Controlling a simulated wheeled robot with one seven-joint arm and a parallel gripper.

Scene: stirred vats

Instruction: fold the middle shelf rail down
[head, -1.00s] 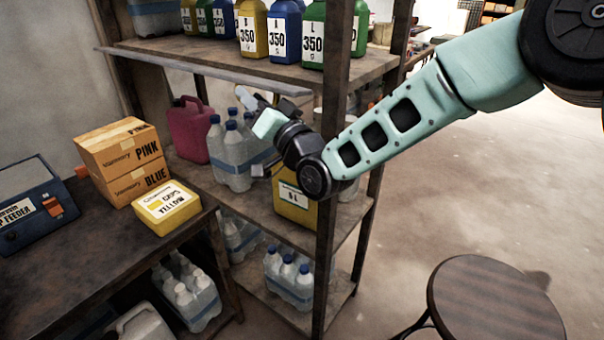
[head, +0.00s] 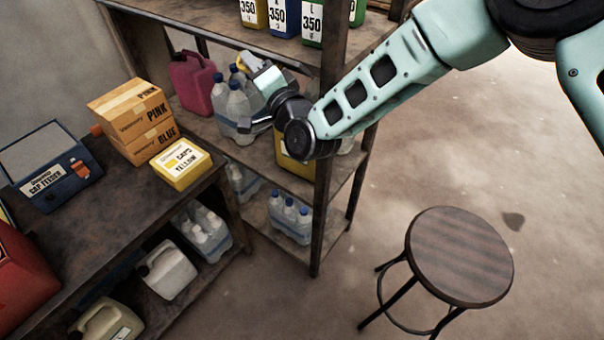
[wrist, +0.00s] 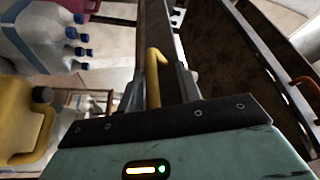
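In the wrist view a yellow hooked handle (wrist: 152,80) stands between the two fingers of my gripper (wrist: 159,72). The fingers are apart, wider than the handle. A dark straight bar (wrist: 155,25) runs just beyond it; I cannot tell whether this is the middle shelf rail. In the head view my gripper (head: 250,92) is among the bottles, below the upper shelf board (head: 215,38) of the rack. A bit of yellow (head: 239,66) shows beside it. My gripper and wrist hide what is behind them, and I cannot make out the rail clearly here.
Water bottles (head: 237,108), a pink jug (head: 192,80) and a yellow jug (head: 290,165) stand on the shelf around my gripper. The rack's front post (head: 322,200) is close to my wrist. A stool (head: 460,255) stands on otherwise clear floor at right.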

